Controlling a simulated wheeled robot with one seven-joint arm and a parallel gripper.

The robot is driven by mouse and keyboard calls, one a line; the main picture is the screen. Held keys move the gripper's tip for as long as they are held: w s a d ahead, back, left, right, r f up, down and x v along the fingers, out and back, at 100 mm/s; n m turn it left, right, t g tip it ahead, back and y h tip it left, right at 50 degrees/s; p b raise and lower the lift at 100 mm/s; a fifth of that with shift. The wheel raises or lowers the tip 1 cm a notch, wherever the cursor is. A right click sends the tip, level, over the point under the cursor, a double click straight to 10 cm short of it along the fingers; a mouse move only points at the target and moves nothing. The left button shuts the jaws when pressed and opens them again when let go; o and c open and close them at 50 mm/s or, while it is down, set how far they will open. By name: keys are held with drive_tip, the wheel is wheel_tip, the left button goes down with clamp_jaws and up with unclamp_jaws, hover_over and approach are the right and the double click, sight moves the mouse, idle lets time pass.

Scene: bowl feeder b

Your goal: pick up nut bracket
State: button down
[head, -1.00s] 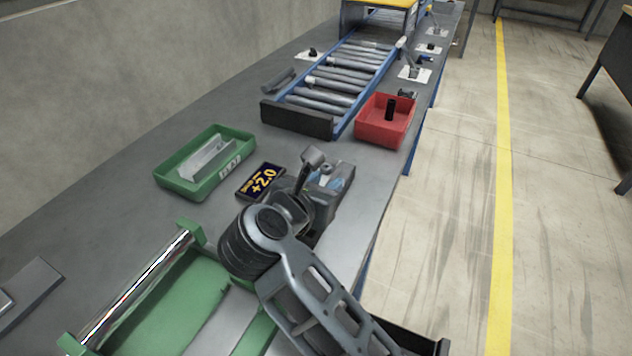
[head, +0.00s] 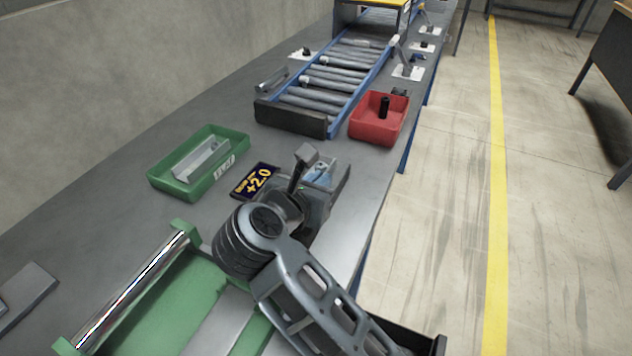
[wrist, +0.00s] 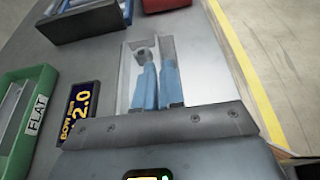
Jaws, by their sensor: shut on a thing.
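My gripper (wrist: 156,88) points forward in the wrist view, with two blue finger pads close together. In the head view my gripper (head: 322,178) is over the grey bench, right of the "+2.0" display; the bracket cannot be made out clearly there.
A red bin (head: 361,127) with a black part stands ahead, beside a roller conveyor (head: 292,121). A green tray (head: 158,181) holding a grey channel piece lies left of the dark display (head: 256,181). The bench edge drops to the floor at right.

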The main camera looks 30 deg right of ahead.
drive_tip(key=r, duration=0.3)
drive_tip(key=d+r, duration=0.1)
drive_tip(key=shift+s+r, duration=0.2)
drive_tip(key=shift+s, duration=0.15)
drive_tip(key=s+d+r, duration=0.6)
drive_tip(key=s+d, duration=0.1)
drive_tip(key=d, duration=0.1)
drive_tip(key=shift+b, duration=0.45)
